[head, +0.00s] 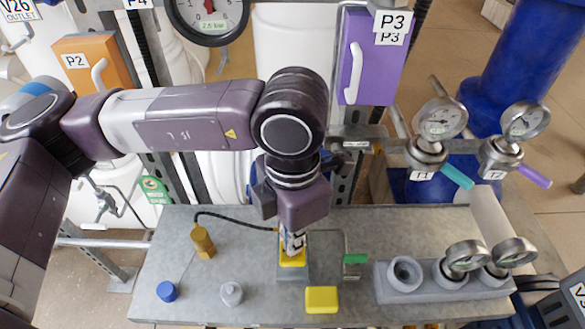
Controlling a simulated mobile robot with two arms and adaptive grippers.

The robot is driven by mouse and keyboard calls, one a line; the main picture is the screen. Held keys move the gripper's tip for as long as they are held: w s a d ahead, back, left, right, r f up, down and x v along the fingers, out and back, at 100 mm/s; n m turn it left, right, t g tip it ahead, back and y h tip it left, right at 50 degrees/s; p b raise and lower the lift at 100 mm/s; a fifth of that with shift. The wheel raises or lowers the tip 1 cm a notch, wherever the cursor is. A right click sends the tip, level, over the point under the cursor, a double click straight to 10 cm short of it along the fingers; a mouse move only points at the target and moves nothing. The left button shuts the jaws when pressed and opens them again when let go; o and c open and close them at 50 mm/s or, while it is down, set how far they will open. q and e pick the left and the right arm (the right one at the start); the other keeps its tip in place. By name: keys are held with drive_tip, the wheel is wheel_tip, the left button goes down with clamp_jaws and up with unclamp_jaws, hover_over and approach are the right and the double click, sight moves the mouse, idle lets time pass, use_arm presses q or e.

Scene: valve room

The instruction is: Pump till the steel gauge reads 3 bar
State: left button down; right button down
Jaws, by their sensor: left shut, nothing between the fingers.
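My left gripper (293,243) is shut and points straight down over a grey block with a yellow top (292,260), its fingertips at or just above the yellow part; I cannot tell whether they touch. A black hose (235,217) runs from beside the block to a brass fitting (203,242). Steel-rimmed gauges show on the T1 valve (440,118), on the T2 valve (525,120) and in the grey rack, one left (465,256) and one right (514,252). Their readings are too small to read. My right gripper is not in view.
A large dark-rimmed gauge (208,12) at the top has a small readout, seemingly 2.5 bar. The grey bench (400,225) also bears a blue cap (167,291), a grey fitting (232,293), a yellow block (322,299) and a green-handled piece (356,259). Orange P2 (95,62) and purple P3 (372,60) boxes stand behind.

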use_arm(q)
drive_tip(key=shift+r+p, duration=0.9)
drive_tip(key=shift+r, duration=1.5)
drive_tip(key=shift+r+p, duration=0.65)
drive_tip(key=shift+r, duration=1.35)
